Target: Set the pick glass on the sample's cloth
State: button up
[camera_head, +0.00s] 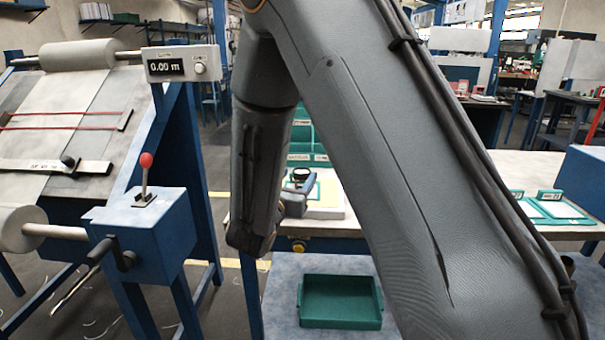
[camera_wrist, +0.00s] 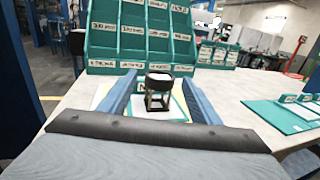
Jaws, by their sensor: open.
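The pick glass (camera_wrist: 158,91), a small dark frame with a round black-rimmed top, is upright between the two blue fingers of my gripper (camera_wrist: 157,80) in the wrist view. The fingers are apart, with a gap visible on each side of it. Under and around it lie a pale sheet (camera_wrist: 177,111) and yellowish edges, which look like the sample. I cannot tell exactly where its cloth ends. In the head view the pick glass's black top (camera_head: 301,174) shows beside my gripper (camera_head: 292,200), near a white and yellow sample board (camera_head: 327,196). My arm hides much of that table.
A teal labelled bin rack (camera_wrist: 140,35) stands behind the pick glass. Teal trays (camera_wrist: 290,114) lie to the right. The table between is clear. In the head view, an empty green tray (camera_head: 340,301) sits lower in front, and the loom's blue control box (camera_head: 145,235) stands left.

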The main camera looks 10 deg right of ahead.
aim_at(299, 175)
jog(key=shift+v, duration=2)
jog(key=s+d+m+g+h, duration=0.1)
jog(key=s+d+m+g, duration=0.1)
jog(key=d, duration=0.1)
jog(key=s+d+f+m+g+h, duration=0.1)
jog(key=s+d+m+g, duration=0.1)
jog(key=d, duration=0.2)
jog(key=s+d+f+m+g, duration=0.1)
jog(key=s+d+m+g, duration=0.1)
jog(key=s+d, duration=0.1)
jog(key=shift+s+d+f+g+h, duration=0.2)
jog(key=shift+g+h, duration=0.1)
jog(key=shift+h, duration=0.1)
jog(key=s+d+f+m+g+y, duration=0.25)
jog(key=s+m+g, duration=0.2)
jog(key=s, duration=0.35)
jog(key=s+d+f+m+g+y, duration=0.1)
jog(key=s+d+f+m+g, duration=0.1)
jog(key=s+f+m+g, duration=0.35)
jog(key=s+a+m+t+y, duration=0.1)
jog(key=s+a+m+y, duration=0.5)
jog(key=a+m+y, duration=0.3)
jog(key=a+m, duration=0.1)
jog(key=m, duration=0.3)
jog(key=shift+s+a+t, duration=0.15)
jog(key=shift+s+t, duration=0.1)
jog(key=shift+t, duration=0.15)
